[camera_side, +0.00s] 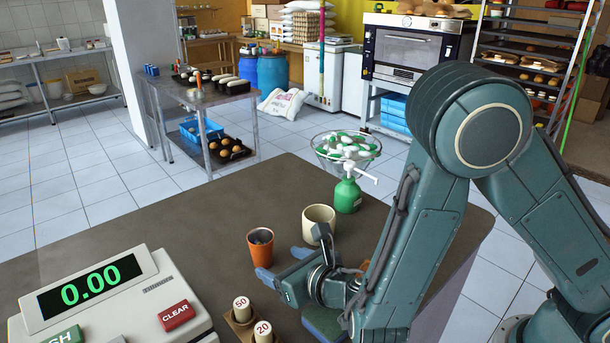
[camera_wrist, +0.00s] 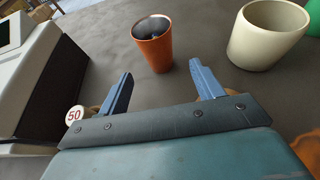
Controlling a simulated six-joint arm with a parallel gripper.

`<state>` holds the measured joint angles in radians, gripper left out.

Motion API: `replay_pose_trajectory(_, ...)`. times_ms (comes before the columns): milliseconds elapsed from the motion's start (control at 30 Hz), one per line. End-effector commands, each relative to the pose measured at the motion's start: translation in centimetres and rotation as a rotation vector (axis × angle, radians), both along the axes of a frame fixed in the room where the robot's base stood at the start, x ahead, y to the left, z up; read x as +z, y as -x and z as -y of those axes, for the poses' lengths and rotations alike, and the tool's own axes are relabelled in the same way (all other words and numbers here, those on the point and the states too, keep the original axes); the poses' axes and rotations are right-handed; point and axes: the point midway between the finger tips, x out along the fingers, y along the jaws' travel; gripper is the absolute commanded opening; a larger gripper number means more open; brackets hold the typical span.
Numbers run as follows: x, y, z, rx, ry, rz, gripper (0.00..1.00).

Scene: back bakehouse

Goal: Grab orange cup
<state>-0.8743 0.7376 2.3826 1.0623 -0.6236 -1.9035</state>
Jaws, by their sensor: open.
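The orange cup (camera_side: 261,250) stands upright on the dark counter, left of a cream cup (camera_side: 318,222). Something dark shows inside the orange cup. In the wrist view the orange cup (camera_wrist: 155,50) stands ahead of my gripper (camera_wrist: 163,84), a little beyond the fingertips and roughly between their lines. The cream cup (camera_wrist: 262,40) is to the right, beyond the right finger. My gripper (camera_side: 283,263) is low over the counter, its blue fingers apart with nothing between them. In the side view it is just to the near right of the orange cup.
A scale (camera_side: 120,300) stands at the left front, close to weights marked 50 (camera_side: 241,309) and 20 (camera_side: 263,331). A green pump bottle (camera_side: 347,196) and a wire bowl (camera_side: 345,150) are behind the cream cup. The counter (camera_side: 200,220) left of the orange cup is clear.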

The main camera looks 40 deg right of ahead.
Motion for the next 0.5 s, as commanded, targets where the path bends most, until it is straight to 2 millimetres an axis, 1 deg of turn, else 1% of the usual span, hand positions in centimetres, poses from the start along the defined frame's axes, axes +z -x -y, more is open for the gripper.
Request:
replay_pose_trajectory(33, -0.3, -0.7, 0.1, -0.004, -0.001, 0.0, 0.66)
replay_pose_trajectory(100, -0.7, -1.5, 0.1, -0.004, -0.001, -0.001, 0.66)
replay_pose_trajectory(200, -0.9, -2.2, 0.0, -0.002, 0.0, 0.0, 0.66)
replay_pose_trajectory(300, -1.1, -2.5, 0.0, 0.0, 0.0, 0.0, 0.66)
replay_pose_trajectory(500, -1.1, -2.7, 0.0, 0.0, 0.0, 0.0, 0.66)
